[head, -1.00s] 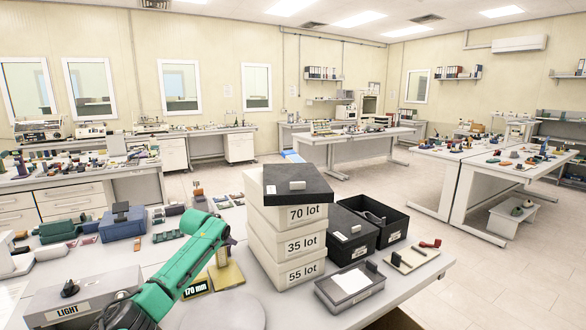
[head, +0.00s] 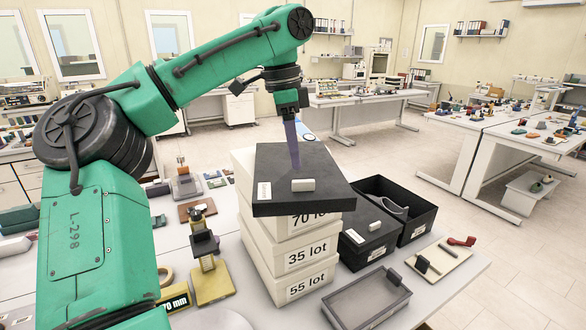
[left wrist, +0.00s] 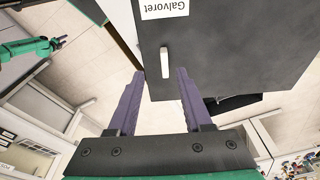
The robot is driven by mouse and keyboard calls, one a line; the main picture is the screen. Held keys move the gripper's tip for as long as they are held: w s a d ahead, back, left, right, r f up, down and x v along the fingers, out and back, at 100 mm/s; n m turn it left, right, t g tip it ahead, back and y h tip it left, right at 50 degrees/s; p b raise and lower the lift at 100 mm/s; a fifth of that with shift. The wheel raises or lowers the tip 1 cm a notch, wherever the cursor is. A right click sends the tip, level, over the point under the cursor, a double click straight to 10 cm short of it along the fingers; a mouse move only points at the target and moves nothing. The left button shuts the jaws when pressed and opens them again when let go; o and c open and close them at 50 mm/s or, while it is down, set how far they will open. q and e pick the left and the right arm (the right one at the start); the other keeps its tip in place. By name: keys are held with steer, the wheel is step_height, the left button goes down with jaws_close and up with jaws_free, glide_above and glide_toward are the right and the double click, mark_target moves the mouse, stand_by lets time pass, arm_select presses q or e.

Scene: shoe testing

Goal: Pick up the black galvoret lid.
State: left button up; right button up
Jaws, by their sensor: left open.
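The black galvoret lid (head: 270,165), with a white handle (head: 303,185) and a small white label, lies on top of a stack of white boxes (head: 305,255). My left gripper (head: 295,165) points down over the lid, open and empty. Its purple fingers also show in the left wrist view (left wrist: 160,74). Whether the fingertips touch the lid is unclear. A green arm at the left of the wrist view ends in a small gripper (left wrist: 61,41), too small to read.
A black open bin (head: 417,222) and a smaller dark lidded box (head: 368,228) stand right of the stack. A grey tray (head: 368,300) lies in front. A yellow-based gauge stand (head: 213,283) stands left of the stack. The tabletop in front of the stack has some free room.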

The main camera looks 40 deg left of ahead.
mark_target(303, 180)
arm_select(q)
steer(key=w+f, duration=0.1)
steer(key=f, duration=0.3)
steer(key=w+f+p, duration=0.1)
steer(key=f, duration=0.1)
steer(key=shift+w+d, duration=0.35)
steer(key=shift+s+f, duration=0.1)
steer(key=shift+s, duration=0.4)
steer(key=shift+c, duration=0.3)
steer(key=shift+w, duration=0.15)
jaws_close()
steer(key=shift+w, duration=0.1)
arm_select(e)
steer(key=shift+w+a+r, duration=0.25)
steer(key=shift+w+a, duration=0.05)
steer(key=shift+w, duration=0.2)
steer(key=shift+w+a+r, duration=0.2)
steer(key=shift+w+a, duration=0.05)
steer(key=shift+w, duration=0.25)
steer(key=shift+d, duration=0.1)
